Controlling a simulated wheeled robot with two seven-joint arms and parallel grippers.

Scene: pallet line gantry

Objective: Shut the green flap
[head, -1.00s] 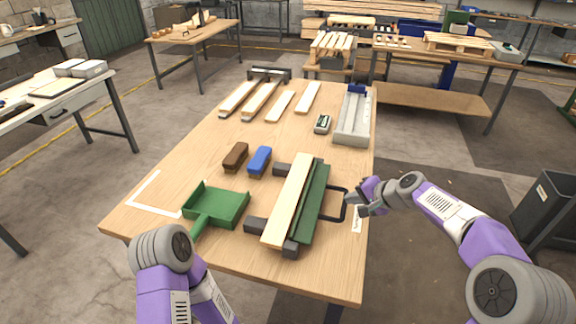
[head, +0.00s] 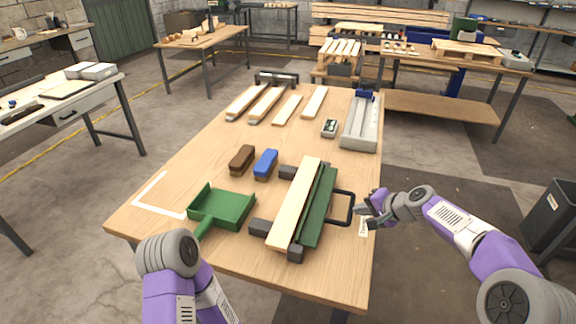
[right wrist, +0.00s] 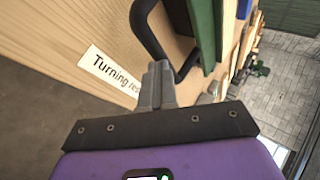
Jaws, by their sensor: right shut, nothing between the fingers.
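The green flap (head: 318,207) is a long panel alongside a pale plank (head: 295,203) on a dark-footed frame. I cannot tell its exact tilt. A black loop handle (head: 352,208) sticks out from its right side. My right gripper (head: 361,210) is shut and empty, just to the right of the handle. In the right wrist view its fingertips (right wrist: 158,68) are close to the black handle (right wrist: 150,35), with part of the green flap (right wrist: 205,30) beyond. Whether they touch the handle is unclear. My left arm enters at the bottom left; its gripper is out of view.
A label (head: 363,227) lies near the table's right edge. Left of the frame are a green dustpan (head: 222,208), a brown block (head: 242,158) and a blue block (head: 265,163). Several planks and a grey tray (head: 360,125) lie at the back.

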